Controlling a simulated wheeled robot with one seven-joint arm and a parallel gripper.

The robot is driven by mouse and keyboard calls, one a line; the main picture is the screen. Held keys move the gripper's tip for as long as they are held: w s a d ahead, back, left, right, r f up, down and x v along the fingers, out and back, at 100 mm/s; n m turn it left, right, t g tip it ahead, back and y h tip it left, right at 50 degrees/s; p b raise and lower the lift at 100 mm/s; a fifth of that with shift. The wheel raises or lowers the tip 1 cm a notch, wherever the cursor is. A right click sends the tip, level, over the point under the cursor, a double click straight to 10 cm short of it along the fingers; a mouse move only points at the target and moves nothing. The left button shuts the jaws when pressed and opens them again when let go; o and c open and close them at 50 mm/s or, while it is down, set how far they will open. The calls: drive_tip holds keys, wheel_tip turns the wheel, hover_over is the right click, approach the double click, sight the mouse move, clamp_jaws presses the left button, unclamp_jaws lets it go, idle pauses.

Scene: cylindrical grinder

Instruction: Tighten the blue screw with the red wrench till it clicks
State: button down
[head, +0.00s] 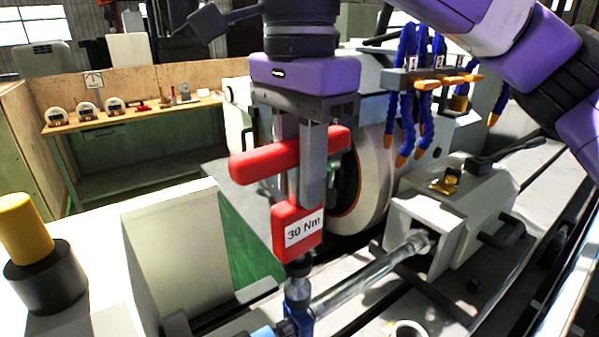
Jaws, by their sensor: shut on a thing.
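The red wrench (255,162) has a thick red crossbar handle and a block marked "30 Nm". My gripper (298,188) has its grey fingers shut on the wrench from above. The wrench stands upright, and its dark socket end points down. Directly below the socket is the blue screw (298,289), with a blue clamp part around its lower end on the shiny shaft. The socket appears to meet the screw's top, but I cannot tell how far it is seated. The screw's head is hidden.
A large grinding wheel (372,185) stands behind the wrench. The tailstock (460,205) holds the shaft at right. Blue hoses (409,100) with orange tips hang above. A white block (180,250) and a yellow-topped knob (27,228) are at left. A bench (130,117) with gauges stands behind.

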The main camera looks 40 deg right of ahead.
drive_tip(key=shift+f+b, duration=0.95)
drive_tip(key=shift+f, duration=0.35)
idle(0.5)
drive_tip(key=shift+f+m+b, duration=0.15)
drive_tip(key=shift+m+b, duration=0.15)
drive_tip(key=shift+m, duration=0.3)
drive_tip(key=shift+s+f+m+b, duration=0.15)
drive_tip(key=shift+m+b, duration=0.2)
drive_tip(key=shift+m, duration=0.85)
drive_tip(key=shift+m+b, duration=0.65)
drive_tip(key=shift+m, duration=1.55)
drive_tip(key=shift+s+m+b, duration=0.15)
drive_tip(key=shift+m+b, duration=0.75)
drive_tip(key=shift+m, duration=2.3)
drive_tip(key=shift+n+p, duration=0.35)
drive_tip(key=shift+n, duration=0.15)
drive_tip(key=shift+a+r+p, duration=0.1)
drive_tip(key=shift+r+p, duration=1.9)
drive_tip(key=shift+r, duration=0.85)
